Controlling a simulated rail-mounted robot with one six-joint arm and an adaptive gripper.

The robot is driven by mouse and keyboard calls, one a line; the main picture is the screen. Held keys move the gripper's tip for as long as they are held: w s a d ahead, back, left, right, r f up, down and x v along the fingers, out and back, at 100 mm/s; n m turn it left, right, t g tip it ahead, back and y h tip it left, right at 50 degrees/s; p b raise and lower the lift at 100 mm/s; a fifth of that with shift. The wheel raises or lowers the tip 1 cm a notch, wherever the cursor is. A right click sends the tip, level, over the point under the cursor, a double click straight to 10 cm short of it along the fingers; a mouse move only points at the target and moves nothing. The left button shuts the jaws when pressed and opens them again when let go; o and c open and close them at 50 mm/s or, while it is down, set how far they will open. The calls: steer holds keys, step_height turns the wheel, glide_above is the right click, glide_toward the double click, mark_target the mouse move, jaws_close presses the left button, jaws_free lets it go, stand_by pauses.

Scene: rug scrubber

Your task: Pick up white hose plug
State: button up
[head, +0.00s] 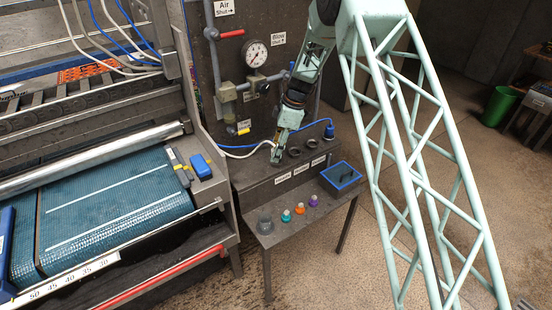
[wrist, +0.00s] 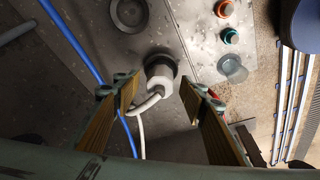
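The white hose plug (wrist: 158,74) is in the wrist view, a pale round plug seated in or standing at a dark round socket on a grey metal panel. Its white hose (wrist: 141,137) bends away toward the bottom of that view; the hose also shows left of the gripper in the head view (head: 236,156). My gripper (wrist: 160,86) is open, with one finger on each side of the plug and visible gaps between. In the head view my gripper (head: 276,156) points down at the bench top and hides the plug.
Dark sockets (head: 295,152) lie right of the gripper, with a blue plug (head: 329,132) behind them. A blue hose (wrist: 84,52) runs left of the plug. The gauge panel (head: 226,60) stands behind.

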stand_by(0.4)
steer(key=c, duration=1)
steer(key=shift+r, duration=0.2)
steer(key=shift+r, duration=1.65)
steer(key=s+d, duration=0.1)
steer(key=s, duration=0.4)
steer(key=s+d+r, duration=0.1)
steer(key=s+d, duration=0.1)
steer(key=s, duration=0.3)
steer(key=s+d, duration=0.2)
steer(key=s, duration=0.3)
steer(key=shift+s+d+r+b, duration=0.1)
steer(key=shift+d+r+b, duration=0.05)
steer(key=shift+b, duration=0.15)
